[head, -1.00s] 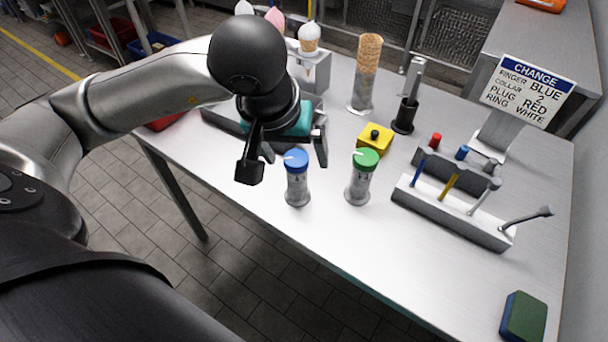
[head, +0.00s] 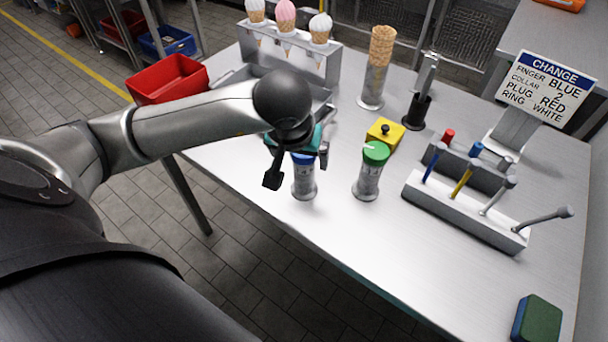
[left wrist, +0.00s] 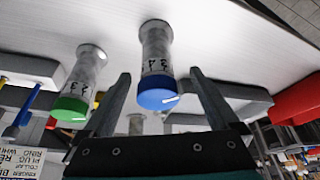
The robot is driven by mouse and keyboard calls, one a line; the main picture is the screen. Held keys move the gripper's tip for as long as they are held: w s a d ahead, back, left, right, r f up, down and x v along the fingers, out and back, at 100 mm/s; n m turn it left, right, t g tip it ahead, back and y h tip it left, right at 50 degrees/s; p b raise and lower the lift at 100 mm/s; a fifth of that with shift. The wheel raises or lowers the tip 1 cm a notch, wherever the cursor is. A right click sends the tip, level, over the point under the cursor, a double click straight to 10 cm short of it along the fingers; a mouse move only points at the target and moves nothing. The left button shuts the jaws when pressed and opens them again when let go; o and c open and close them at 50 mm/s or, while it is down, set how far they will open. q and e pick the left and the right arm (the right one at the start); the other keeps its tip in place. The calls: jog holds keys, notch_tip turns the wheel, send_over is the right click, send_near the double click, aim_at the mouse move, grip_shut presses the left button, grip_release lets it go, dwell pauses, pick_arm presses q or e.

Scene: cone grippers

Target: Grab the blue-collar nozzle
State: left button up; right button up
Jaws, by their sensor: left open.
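The blue-collar nozzle (head: 304,186) is a grey cylinder with a blue collar, upright near the table's front edge. My left gripper (head: 298,170) is open just over it and partly hides the blue collar. In the left wrist view the nozzle (left wrist: 157,50) shows ahead, its blue collar between the spread fingertips (left wrist: 160,75), with gaps at both sides. A similar nozzle with a green collar (head: 369,175) stands to its right, also in the left wrist view (left wrist: 84,78). My right gripper is not in view.
A yellow block with a black knob (head: 385,132) sits behind the green-collar nozzle. A tool rack (head: 465,215) stands to the right, below a sign (head: 545,88). A cone holder (head: 290,55), a cone stack (head: 381,50) and a red bin (head: 167,80) are behind. The front right table is clear except for a sponge (head: 537,320).

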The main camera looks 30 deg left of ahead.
pick_arm(q)
jog(key=x, duration=0.3)
jog(key=shift+w+d+f, duration=0.1)
jog(key=shift+d+f, duration=0.05)
jog(key=shift+f, duration=0.15)
grip_shut()
dwell(0.5)
jog(key=shift+r, duration=0.1)
